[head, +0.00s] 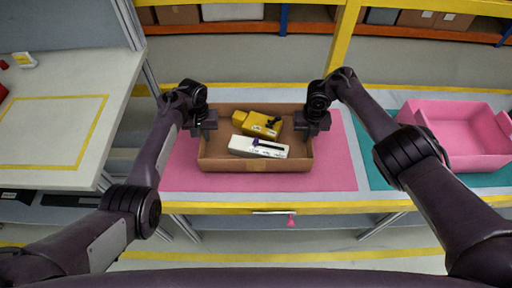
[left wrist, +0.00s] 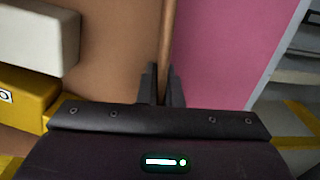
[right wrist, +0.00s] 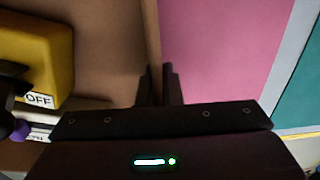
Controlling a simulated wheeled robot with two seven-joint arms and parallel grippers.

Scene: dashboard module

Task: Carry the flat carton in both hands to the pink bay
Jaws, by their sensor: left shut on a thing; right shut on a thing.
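The flat carton (head: 256,166) is an open brown box over the pink bay (head: 335,178) of the table in the head view. It holds a yellow module (head: 256,124) and a white module (head: 246,148). My left gripper (head: 208,122) is shut on the carton's left wall, which also shows in the left wrist view (left wrist: 167,50). My right gripper (head: 318,122) is shut on its right wall, which also shows in the right wrist view (right wrist: 152,45). The carton looks level. I cannot tell whether its bottom touches the pink surface.
A teal bay (head: 384,176) with a pink bin (head: 455,150) lies to the right. A pale side table (head: 60,135) with a yellow outline stands at the left. A yellow post (head: 343,45) and shelves with boxes (head: 232,12) are behind. Pink surface shows around the carton.

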